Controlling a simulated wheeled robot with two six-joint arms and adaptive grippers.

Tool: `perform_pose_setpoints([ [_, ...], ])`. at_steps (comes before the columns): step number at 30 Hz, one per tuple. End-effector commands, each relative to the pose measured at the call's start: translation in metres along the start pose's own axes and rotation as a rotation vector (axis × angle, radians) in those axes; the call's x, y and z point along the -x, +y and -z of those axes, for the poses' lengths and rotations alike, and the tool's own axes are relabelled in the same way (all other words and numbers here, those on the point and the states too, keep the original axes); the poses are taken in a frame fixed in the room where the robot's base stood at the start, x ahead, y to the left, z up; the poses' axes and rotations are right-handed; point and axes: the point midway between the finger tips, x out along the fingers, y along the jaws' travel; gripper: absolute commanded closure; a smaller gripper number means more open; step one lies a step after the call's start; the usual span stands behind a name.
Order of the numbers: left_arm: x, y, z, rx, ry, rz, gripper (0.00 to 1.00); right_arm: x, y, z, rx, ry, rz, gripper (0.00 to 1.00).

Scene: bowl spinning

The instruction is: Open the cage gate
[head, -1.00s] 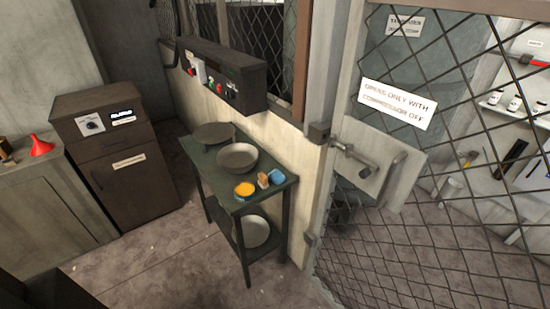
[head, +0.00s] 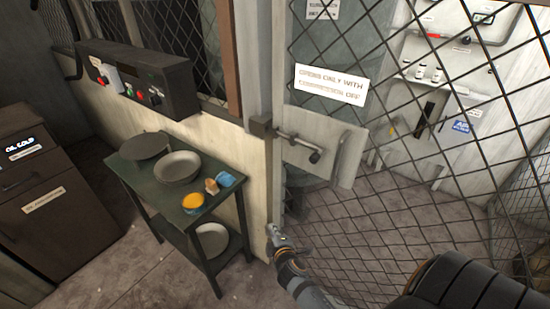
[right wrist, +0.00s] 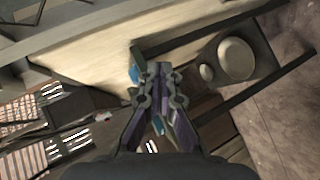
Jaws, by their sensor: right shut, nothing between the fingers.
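The cage gate (head: 385,200) is a dark wire mesh panel in the right half of the head view. It carries a pale latch plate (head: 325,163) with a metal bolt (head: 296,143) and a bent pull handle (head: 342,150). The bolt's left end meets a bracket (head: 260,126) on the post, and the gate looks closed. My right gripper (head: 274,231) is below the latch, near the foot of the post, apart from bolt and handle. In the right wrist view its fingers (right wrist: 159,72) are together and empty. My left gripper is not in view.
A green table (head: 150,185) with bowls and a yellow dish (head: 193,201) stands left of the post. A control box (head: 138,80) hangs above it. A brown cabinet (head: 40,200) stands far left. A sign (head: 331,85) hangs on the mesh. Shelves stand behind the gate.

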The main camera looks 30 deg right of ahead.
Motion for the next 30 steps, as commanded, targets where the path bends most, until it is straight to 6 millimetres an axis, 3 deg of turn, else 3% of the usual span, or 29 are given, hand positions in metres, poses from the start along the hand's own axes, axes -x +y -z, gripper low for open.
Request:
perform_pose_setpoints([
  [1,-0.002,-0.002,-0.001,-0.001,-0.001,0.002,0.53,0.009,0.049,0.013,0.060,0.009,-0.105,1.00],
  [3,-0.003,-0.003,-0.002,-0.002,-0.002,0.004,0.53,0.025,0.108,0.026,0.138,0.004,-0.233,1.00],
  [6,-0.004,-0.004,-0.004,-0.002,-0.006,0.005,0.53,0.048,0.164,0.036,0.208,-0.016,-0.356,1.00],
  [7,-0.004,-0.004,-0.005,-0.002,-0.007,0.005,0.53,0.053,0.174,0.037,0.222,-0.021,-0.380,1.00],
  [10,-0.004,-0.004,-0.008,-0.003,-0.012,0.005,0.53,0.062,0.192,0.039,0.245,-0.032,-0.421,1.00],
  [17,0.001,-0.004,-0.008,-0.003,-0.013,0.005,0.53,0.054,0.200,0.041,0.250,-0.032,-0.427,1.00],
  [30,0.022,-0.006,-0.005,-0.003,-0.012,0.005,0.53,-0.028,0.238,0.042,0.247,-0.033,-0.426,1.00],
])
